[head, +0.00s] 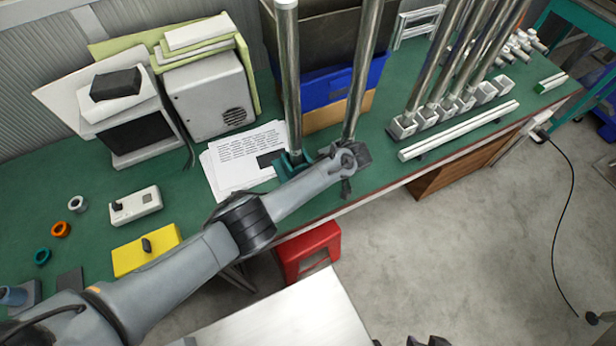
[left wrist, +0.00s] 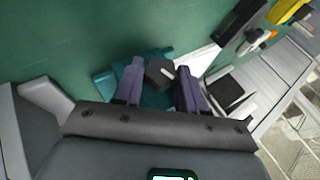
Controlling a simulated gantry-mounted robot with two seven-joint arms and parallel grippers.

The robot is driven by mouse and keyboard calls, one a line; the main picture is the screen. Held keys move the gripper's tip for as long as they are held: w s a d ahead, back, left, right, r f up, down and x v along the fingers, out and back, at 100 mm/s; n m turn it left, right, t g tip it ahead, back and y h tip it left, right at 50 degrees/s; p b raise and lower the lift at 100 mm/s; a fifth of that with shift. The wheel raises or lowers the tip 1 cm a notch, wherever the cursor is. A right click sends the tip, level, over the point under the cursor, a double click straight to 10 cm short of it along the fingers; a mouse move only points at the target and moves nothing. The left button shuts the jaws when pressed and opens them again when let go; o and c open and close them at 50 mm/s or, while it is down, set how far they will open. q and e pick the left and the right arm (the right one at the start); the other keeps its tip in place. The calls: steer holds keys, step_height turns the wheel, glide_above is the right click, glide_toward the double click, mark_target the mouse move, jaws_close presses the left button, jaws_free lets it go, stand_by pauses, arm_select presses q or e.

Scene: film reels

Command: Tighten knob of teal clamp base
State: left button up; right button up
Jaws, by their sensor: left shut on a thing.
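The teal clamp base (head: 290,163) stands near the front edge of the green bench in the head view, at the foot of a tall metal pole (head: 290,80). My left arm covers part of it. In the left wrist view the teal base (left wrist: 106,80) shows behind my left gripper (left wrist: 161,72). The gripper's two purple-grey fingers are shut on a dark knob (left wrist: 157,74) with a pale pin. In the head view the left fingertips are hard to make out at the wrist end. Dark tips at the bottom edge look like my right gripper (head: 428,342), mostly cut off.
A second pole (head: 366,70) stands close to the right of the base. Printed sheets (head: 240,160) lie to the left. A red stool (head: 308,250) stands below the bench edge.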

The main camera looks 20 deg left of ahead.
arm_select(q)
steer(key=o, duration=1.1)
steer(key=shift+c, duration=0.2)
steer(key=b+v, duration=0.1)
steer(key=v, duration=0.9)
steer(key=shift+d+r, duration=0.25)
steer(key=shift+r, duration=0.1)
